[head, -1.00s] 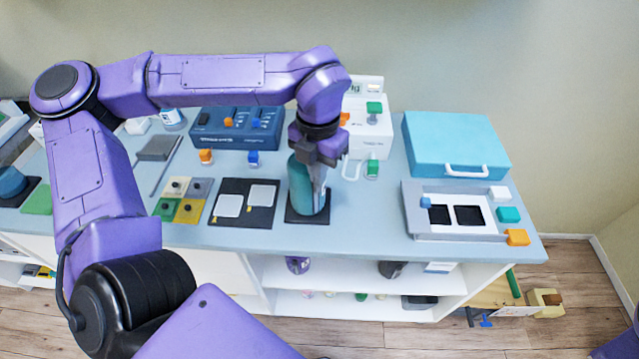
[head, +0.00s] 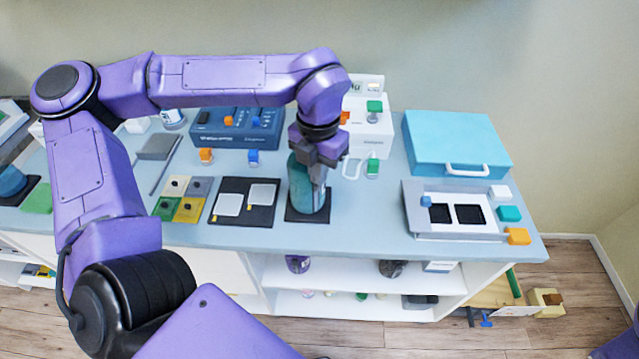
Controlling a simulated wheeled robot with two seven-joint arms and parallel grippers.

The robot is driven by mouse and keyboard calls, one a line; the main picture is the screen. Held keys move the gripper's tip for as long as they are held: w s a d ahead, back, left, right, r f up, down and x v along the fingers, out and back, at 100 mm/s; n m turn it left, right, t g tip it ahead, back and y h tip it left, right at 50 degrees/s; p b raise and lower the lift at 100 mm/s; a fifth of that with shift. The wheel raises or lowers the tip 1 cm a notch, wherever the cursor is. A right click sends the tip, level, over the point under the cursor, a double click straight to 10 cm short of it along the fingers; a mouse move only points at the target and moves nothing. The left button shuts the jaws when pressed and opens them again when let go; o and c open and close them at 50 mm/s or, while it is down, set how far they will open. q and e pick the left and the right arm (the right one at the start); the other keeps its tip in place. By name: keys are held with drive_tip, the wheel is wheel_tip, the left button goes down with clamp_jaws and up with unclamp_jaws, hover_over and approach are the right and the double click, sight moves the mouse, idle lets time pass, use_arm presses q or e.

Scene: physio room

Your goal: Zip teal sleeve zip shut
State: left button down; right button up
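The teal sleeve (head: 301,186) is a rounded upright cylinder. It stands on a dark square base (head: 294,217) near the front edge of the counter. My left gripper (head: 319,190) points down at the sleeve's right front side and covers part of it. The fingers are close together there, and the zip and any pull tab are hidden or too small to make out. I cannot tell whether the fingers hold something. My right gripper is not in view.
Left of the sleeve lies a dark board (head: 244,201) with two white pads. Behind stand a blue device (head: 238,127) and a white device (head: 366,135). At right are a teal case (head: 457,140) and a grey tray (head: 420,222). The counter between sleeve and tray is clear.

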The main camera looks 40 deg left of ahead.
use_arm(q)
drive_tip(key=shift+s+d+r+p, duration=0.1)
drive_tip(key=shift+s+d+r, duration=0.25)
drive_tip(key=shift+d, duration=0.3)
drive_tip(key=shift+s+d+r+p, duration=0.1)
drive_tip(key=shift+s+d+r, duration=0.25)
drive_tip(key=shift+d, duration=0.3)
drive_tip(key=shift+s+d+r+p, duration=0.1)
drive_tip(key=shift+s+d+r, duration=0.2)
drive_tip(key=shift+d, duration=0.35)
